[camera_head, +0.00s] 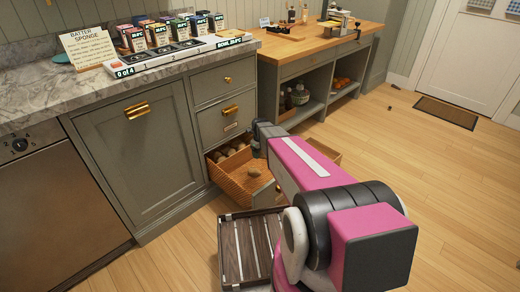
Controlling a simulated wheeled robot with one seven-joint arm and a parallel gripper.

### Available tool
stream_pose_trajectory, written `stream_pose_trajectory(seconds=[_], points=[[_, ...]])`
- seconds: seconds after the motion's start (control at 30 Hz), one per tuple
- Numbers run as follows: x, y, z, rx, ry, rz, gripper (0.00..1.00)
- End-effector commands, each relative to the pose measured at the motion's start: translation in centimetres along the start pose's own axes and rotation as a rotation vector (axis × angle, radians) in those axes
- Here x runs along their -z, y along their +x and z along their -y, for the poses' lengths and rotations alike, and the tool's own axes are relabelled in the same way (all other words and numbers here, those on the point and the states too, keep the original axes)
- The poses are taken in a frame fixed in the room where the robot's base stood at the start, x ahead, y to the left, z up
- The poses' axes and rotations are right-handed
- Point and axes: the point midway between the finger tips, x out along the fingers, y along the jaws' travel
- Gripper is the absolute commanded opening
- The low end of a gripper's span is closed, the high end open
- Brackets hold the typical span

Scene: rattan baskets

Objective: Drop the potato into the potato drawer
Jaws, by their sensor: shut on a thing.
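The potato drawer (228,182) is a woven rattan basket, pulled out low from the grey-green cabinet. Several brownish potatoes (231,151) lie toward its back left. My gripper (257,153) points down over the drawer's right part and is shut on a potato. Its fingertips are small and dark, and my pink arm hides part of them. A single pale potato (254,172) shows just below the fingertips, inside the drawer's outline. I cannot tell whether this is the held one or whether it touches the basket floor. The drawer's right side is mostly behind my arm.
A dark slatted wooden crate (232,262) is in front of the drawer. Marble counter (40,100) holds small boxes on a white rack (180,54) and a sign (88,47). A wooden-topped shelf unit (318,40) stands at right.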

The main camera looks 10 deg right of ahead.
Motion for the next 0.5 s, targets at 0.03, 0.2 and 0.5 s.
stream_pose_trajectory(seconds=[0.03,0.2,0.5], points=[[-0.1,0.6,0.1,0.000,0.000,0.000,0.35],[0.0,1.8,0.0,0.000,-0.001,0.000,0.35],[0.0,2.0,0.0,0.001,-0.001,0.001,0.66]])
